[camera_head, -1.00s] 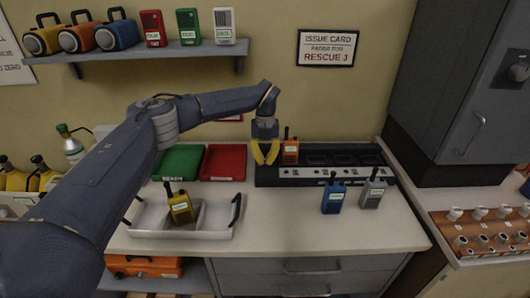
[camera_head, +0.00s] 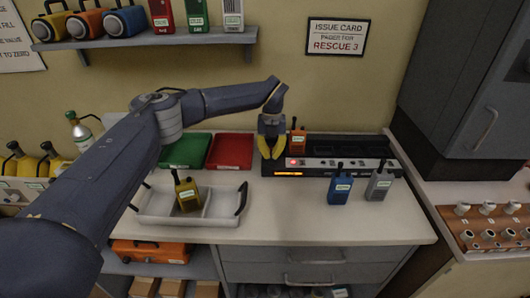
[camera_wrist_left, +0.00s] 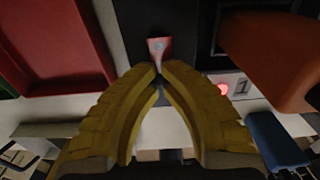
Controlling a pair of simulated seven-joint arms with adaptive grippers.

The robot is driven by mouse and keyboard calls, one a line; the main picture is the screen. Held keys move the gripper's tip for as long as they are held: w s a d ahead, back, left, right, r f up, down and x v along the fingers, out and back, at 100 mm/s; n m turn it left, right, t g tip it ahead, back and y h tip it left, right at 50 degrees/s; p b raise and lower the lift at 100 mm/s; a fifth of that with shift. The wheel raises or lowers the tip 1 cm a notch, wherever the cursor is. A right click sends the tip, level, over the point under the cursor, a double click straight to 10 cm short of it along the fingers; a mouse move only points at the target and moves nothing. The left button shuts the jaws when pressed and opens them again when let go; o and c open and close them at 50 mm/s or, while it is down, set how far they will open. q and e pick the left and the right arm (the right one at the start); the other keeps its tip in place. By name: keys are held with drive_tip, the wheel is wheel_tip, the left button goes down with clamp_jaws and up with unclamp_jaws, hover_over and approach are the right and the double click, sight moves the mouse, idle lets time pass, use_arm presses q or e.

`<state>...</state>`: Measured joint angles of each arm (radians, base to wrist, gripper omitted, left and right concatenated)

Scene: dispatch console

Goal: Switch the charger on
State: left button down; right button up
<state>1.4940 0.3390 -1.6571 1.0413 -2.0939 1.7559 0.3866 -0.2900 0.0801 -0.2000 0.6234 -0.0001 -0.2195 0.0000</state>
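The black charger (camera_head: 340,147) stands at the back of the counter with an orange radio (camera_head: 298,141) in its left slot. Its front shows a lit amber strip (camera_head: 288,173) and a red light at the left end. My left gripper (camera_head: 271,155) is over the charger's left end, beside the orange radio. In the left wrist view its yellow fingertips (camera_wrist_left: 159,70) meet, with nothing visible between them. Just beyond them is a small reddish switch (camera_wrist_left: 159,47). A red light (camera_wrist_left: 222,89) glows by the number 1. My right gripper is not in view.
A blue radio (camera_head: 340,189) and a grey radio (camera_head: 379,183) stand in front of the charger. A yellow radio (camera_head: 187,194) stands in a white tray (camera_head: 158,216). Green and red trays (camera_head: 230,150) lie left of the charger.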

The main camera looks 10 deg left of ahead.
use_arm(q)
drive_tip(key=shift+d+r, duration=0.15)
drive_tip(key=shift+r, duration=0.6)
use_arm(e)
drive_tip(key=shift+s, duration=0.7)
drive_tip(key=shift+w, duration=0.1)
use_arm(q)
wheel_tip(320, 180, up, 10)
drive_tip(key=s, duration=0.1)
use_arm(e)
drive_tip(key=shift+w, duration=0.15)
use_arm(q)
drive_tip(key=shift+s+d, duration=0.1)
